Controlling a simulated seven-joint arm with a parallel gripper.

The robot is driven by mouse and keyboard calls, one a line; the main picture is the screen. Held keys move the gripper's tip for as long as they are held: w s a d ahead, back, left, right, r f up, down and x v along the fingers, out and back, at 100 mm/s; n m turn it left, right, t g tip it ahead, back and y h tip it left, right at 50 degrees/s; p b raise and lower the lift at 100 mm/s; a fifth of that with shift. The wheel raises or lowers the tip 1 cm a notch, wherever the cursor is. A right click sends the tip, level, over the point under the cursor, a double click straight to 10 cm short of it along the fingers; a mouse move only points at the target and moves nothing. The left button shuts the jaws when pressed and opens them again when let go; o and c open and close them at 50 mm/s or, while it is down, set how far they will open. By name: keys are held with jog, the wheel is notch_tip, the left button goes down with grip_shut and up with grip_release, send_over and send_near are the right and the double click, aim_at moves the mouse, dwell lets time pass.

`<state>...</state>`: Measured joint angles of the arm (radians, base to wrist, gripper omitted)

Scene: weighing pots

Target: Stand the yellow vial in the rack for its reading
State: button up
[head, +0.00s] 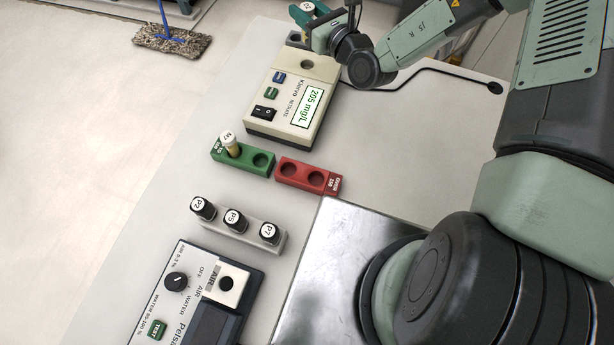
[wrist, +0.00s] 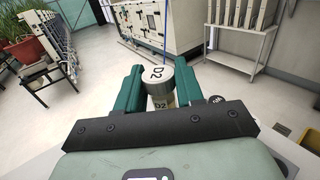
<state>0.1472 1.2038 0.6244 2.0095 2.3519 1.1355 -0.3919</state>
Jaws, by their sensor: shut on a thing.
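My gripper (head: 312,20) is at the top of the head view, beyond the far end of the nitrate meter (head: 290,112). Its green fingers are shut on a vial with a pale cap marked D2 (wrist: 159,74). In the wrist view the vial's body below the cap looks pale yellowish, mostly hidden by my gripper. A green two-hole rack (head: 262,160) holds a white-capped vial with yellowish contents (head: 231,145) in its left hole; its right hole is empty.
The nitrate meter reads 205 mg/L and its round well (head: 307,64) looks empty. A grey rack (head: 238,237) holds black-capped vials P2, P5 and P7. A second meter (head: 185,290) stands at the bottom. A black cable (head: 440,75) crosses the bench. Bench left of the racks is clear.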

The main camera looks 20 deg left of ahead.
jog(key=s+d+f+n+g+y, duration=0.1)
jog(key=s+f+n+g+y, duration=0.25)
jog(key=s, duration=0.85)
jog(key=n+g, duration=0.6)
jog(key=g, duration=0.4)
send_over(289, 174)
notch_tip(289, 174, down, 4)
jog(key=shift+h, duration=0.45)
jog(key=shift+f, duration=2.4)
jog(key=shift+f, duration=0.1)
jog(key=o, duration=1.1)
